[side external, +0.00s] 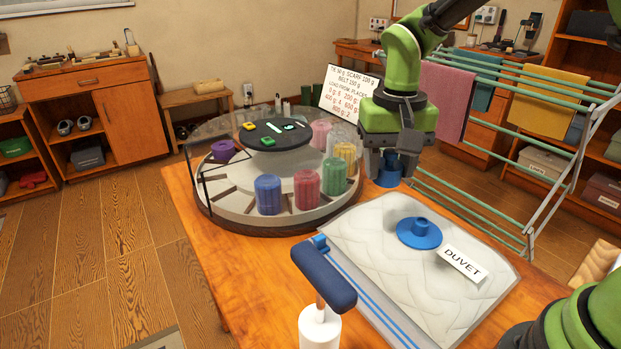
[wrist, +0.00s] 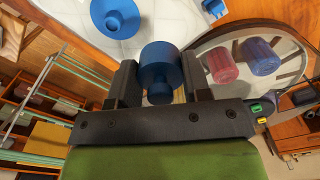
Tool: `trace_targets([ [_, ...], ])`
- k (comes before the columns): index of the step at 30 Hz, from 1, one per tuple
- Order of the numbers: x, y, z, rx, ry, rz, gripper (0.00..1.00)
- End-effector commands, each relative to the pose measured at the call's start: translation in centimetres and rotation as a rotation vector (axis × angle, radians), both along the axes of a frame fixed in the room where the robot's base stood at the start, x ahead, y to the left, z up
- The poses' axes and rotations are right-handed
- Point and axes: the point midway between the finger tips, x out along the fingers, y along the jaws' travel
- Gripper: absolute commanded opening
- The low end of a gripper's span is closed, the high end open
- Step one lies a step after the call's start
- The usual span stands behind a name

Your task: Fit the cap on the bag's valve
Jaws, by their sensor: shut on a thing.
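My gripper (side external: 390,168) is shut on a blue cap (side external: 388,177) and holds it in the air behind the bag. In the wrist view the cap (wrist: 160,65) sits between the two dark fingers (wrist: 160,88). The white quilted vacuum bag (side external: 370,245) lies on the wooden table with a "DUVET" label (side external: 464,263). Its blue valve (side external: 420,230) is a round flange with a short raised neck, facing up and uncovered. The valve also shows in the wrist view (wrist: 116,18), apart from the held cap.
A round carousel (side external: 270,222) with several coloured rolls and a clear cover stands left of the bag. A blue-handled pump (side external: 323,278) stands at the front. A sign (side external: 350,92) stands behind the carousel. A drying rack (side external: 500,130) is at the right.

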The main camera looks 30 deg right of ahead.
Motion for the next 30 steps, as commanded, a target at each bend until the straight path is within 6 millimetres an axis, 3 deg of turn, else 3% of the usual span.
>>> trace_targets([
  [1,-1.0,-1.7,0.0,0.002,0.001,-0.044,0.22],
  [3,-2.2,-3.4,-0.1,0.002,0.001,-0.085,0.22],
  [9,-4.2,-5.6,-0.4,0.004,-0.002,-0.147,0.22],
  [30,-4.4,-5.7,-5.6,0.004,0.002,-0.151,0.22],
])
